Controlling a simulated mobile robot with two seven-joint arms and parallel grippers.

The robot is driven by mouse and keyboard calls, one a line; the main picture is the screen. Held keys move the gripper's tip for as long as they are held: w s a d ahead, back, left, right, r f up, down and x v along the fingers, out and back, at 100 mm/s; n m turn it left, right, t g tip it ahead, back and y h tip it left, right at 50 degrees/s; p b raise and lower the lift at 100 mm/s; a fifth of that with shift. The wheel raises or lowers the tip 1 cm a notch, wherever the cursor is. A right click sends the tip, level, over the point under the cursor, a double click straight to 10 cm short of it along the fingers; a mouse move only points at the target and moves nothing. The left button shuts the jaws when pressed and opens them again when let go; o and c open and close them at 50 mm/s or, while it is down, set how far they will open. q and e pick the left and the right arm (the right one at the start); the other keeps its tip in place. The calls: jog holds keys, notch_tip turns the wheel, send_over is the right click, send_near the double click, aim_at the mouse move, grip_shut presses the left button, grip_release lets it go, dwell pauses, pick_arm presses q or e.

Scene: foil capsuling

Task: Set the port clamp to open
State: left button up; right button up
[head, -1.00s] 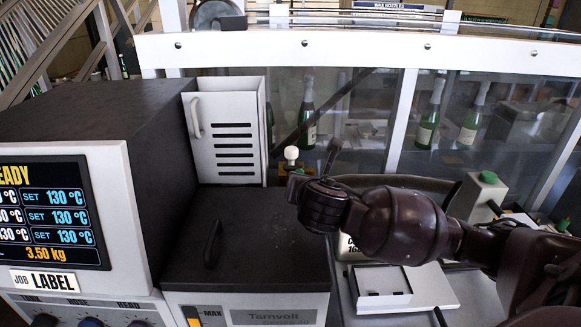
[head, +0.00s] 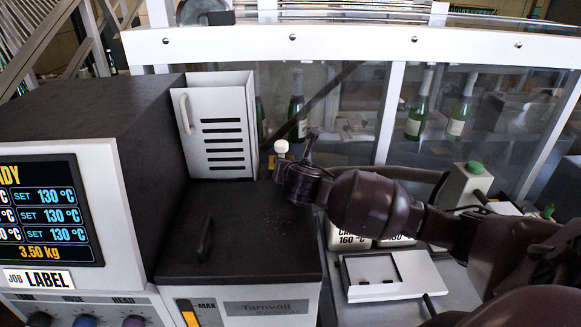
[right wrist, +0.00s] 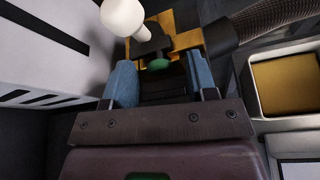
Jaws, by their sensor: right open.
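A white round knob (head: 281,146) on a short stem stands behind the dark-lidded machine, just beyond my right gripper. In the right wrist view the knob (right wrist: 123,16) sits on a dark lever beside a brass-yellow block (right wrist: 183,40); this appears to be the port clamp, though its setting is not clear. A small green part (right wrist: 158,64) shows beneath the lever. My right gripper (right wrist: 163,78) is open, its blue pads apart with nothing held, and the lever's base is ahead of the gap. It also shows in the head view (head: 300,160). My left gripper is out of view.
A white slotted panel (head: 222,130) stands left of the knob. A dark hose (right wrist: 265,20) and an open box with a yellow inside (right wrist: 288,86) lie to the right. The dark lid (head: 245,240) has a raised handle. Bottles (head: 418,115) stand behind glass.

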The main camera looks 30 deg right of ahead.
jog(key=shift+c, duration=0.3)
grip_shut()
jog(key=s+d, duration=0.1)
jog(key=d, duration=0.1)
jog(key=s+d, duration=0.1)
jog(key=d, duration=0.1)
jog(key=shift+s, duration=0.2)
jog(key=shift+d, duration=0.1)
jog(key=shift+c, duration=1)
grip_release()
jog(key=shift+o, duration=1.3)
jog(key=shift+s+d, duration=0.1)
jog(key=shift+s, duration=0.05)
